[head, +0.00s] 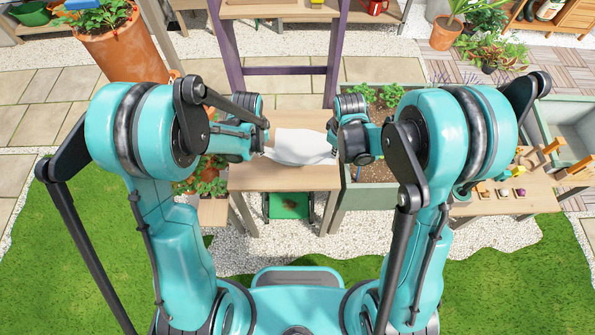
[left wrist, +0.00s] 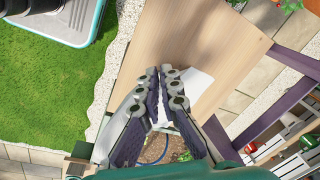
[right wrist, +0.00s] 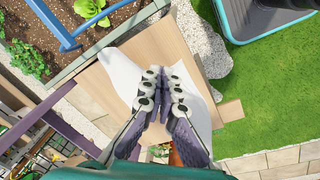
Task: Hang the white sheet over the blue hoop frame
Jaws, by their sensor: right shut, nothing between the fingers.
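The white sheet (head: 300,146) lies on the wooden tabletop (head: 255,180), between my two grippers in the head view. My right gripper (right wrist: 160,70) is shut over the sheet in the right wrist view, with nothing between its fingers. My left gripper (left wrist: 160,72) has its fingertips close together beside the sheet (left wrist: 198,84); whether it pinches cloth is unclear. In the right wrist view the blue hoop frame (right wrist: 64,34) stands over a soil-filled planter at the upper left. My right arm hides most of it in the head view.
The planter (head: 348,210) with seedlings adjoins the table on the right. A purple wooden frame (head: 285,71) stands at the back edge. A plant in a terracotta pot (head: 122,45) is at upper left. A low bench with small items (head: 515,195) is at right.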

